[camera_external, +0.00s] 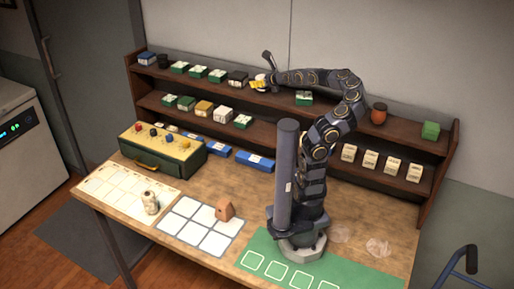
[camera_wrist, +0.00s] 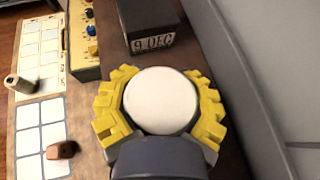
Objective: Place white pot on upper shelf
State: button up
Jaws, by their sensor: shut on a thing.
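The white pot (camera_wrist: 160,101) fills the middle of the wrist view as a round white top. The yellow fingers of my gripper (camera_external: 260,84) are shut around it from both sides. In the external view, only a little of the pot (camera_external: 260,77) shows above the yellow fingers. They are at the height of the upper shelf (camera_external: 330,108), just right of a black box (camera_external: 238,79). I cannot tell whether the pot's base touches the shelf board; the fingers hide it.
The black box, labelled "9 DEC" in the wrist view (camera_wrist: 147,38), stands close to the pot. A cream figure (camera_external: 151,203) and brown block (camera_external: 225,210) are on the table.

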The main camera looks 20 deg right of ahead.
jog(key=shift+f, duration=0.6)
jog(key=shift+f, duration=0.1)
jog(key=o, duration=1.3)
